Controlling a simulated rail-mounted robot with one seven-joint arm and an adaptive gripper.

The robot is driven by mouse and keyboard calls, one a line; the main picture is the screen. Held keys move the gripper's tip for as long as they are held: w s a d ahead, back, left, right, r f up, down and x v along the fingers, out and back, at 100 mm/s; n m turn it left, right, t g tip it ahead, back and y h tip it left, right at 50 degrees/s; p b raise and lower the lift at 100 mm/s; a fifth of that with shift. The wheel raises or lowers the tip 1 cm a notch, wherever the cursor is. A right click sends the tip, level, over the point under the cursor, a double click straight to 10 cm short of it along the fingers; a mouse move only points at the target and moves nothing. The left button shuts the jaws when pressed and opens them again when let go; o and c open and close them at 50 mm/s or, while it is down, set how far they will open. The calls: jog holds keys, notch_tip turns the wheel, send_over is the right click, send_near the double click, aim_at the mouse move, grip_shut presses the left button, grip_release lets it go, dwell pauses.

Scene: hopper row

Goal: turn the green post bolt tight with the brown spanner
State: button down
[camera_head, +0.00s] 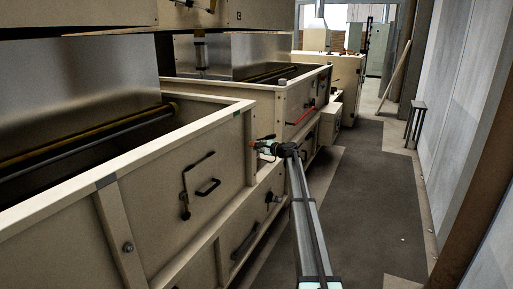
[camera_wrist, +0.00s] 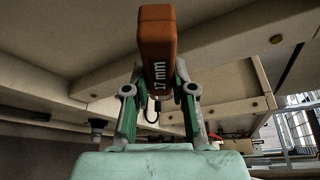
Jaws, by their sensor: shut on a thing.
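The brown spanner (camera_wrist: 156,32), marked 17 mm, is held between the green-and-grey fingers of my gripper (camera_wrist: 159,92) in the wrist view. Its thick end points up in the picture, toward a cream panel. In the head view my gripper (camera_head: 268,147) is at the end of my outstretched arm, beside the cream post between the near and middle hoppers. The green post's bolt cannot be made out clearly behind the gripper. Whether the spanner touches a bolt cannot be told.
The near hopper has a latch lever (camera_head: 185,185) and a black handle (camera_head: 208,187) on its front. A post with a grey mark (camera_head: 106,181) carries a bolt (camera_head: 128,247). A red bar (camera_head: 300,117) is farther along.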

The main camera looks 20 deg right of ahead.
jog(key=shift+s+d, duration=1.4)
jog(key=shift+s, duration=0.05)
